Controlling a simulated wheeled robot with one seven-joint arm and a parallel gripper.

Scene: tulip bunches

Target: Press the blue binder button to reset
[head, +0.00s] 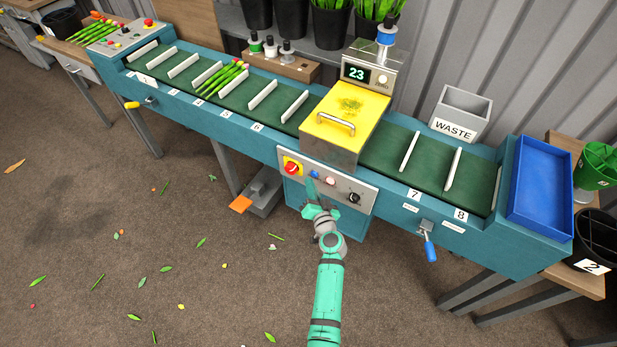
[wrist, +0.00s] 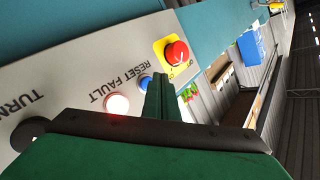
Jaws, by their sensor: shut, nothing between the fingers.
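The blue button (wrist: 145,82), beside the printed word RESET, is on the pale control panel (wrist: 75,65) of the machine. In the head view the panel (head: 373,193) is on the machine's front, and the blue button (head: 314,174) shows just above my fingertips. My gripper (head: 312,188) is shut and empty in front of the panel. In the wrist view my closed gripper (wrist: 161,92) partly overlaps the button's edge. I cannot tell whether the fingertips touch it. The FAULT lamp (wrist: 117,104) glows whitish with a red glow around it.
A red stop button (wrist: 176,53) on a yellow plate is on one side of the blue button. A black knob (head: 354,198) is on the other side of the lamp. The yellow hood (head: 343,110) with a handle is above. A blue-handled crank (head: 429,247) juts out at right.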

